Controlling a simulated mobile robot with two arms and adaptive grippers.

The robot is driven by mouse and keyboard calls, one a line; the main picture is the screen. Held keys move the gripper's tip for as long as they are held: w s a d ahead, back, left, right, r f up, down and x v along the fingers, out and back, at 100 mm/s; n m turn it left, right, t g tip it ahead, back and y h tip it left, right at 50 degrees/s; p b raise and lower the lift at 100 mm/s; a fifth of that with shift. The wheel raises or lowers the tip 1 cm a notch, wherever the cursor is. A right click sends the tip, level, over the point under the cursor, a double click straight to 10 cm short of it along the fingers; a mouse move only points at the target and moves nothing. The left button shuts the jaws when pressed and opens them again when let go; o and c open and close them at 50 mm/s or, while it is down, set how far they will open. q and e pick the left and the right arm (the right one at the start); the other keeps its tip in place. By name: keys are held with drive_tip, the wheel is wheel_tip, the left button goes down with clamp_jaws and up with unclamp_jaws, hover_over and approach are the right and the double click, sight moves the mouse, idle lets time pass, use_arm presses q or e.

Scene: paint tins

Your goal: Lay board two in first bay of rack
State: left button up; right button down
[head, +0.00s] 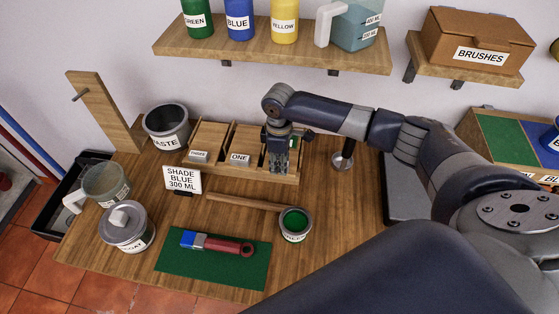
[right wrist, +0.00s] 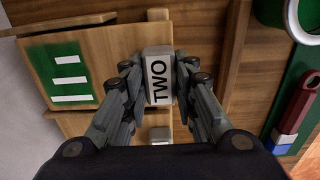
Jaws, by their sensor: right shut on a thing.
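The wooden rack (head: 238,172) stands at the back of the table. A board marked THREE (head: 209,137) lies in its left bay and a board marked ONE (head: 245,142) in the middle bay. My right gripper (head: 279,170) is over the right part of the rack. In the right wrist view my right gripper (right wrist: 158,85) is shut on the white block marked TWO of board two (right wrist: 112,55), which has a green patch with white bars. The gripper mostly hides this board in the head view. I cannot tell whether it rests in the rack. My left gripper is out of view.
A waste bin (head: 166,128) stands left of the rack. In front are a sign (head: 182,179), a wooden stick (head: 245,202), an open green tin (head: 295,224) and a brush (head: 215,244) on a green mat (head: 225,274). A shelf (head: 275,55) with bottles hangs above.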

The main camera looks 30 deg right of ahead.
drive_tip(key=shift+f, duration=0.3)
drive_tip(key=c, duration=1.2)
unclamp_jaws()
wheel_tip(320, 180, up, 12)
drive_tip(key=shift+s+a, duration=0.1)
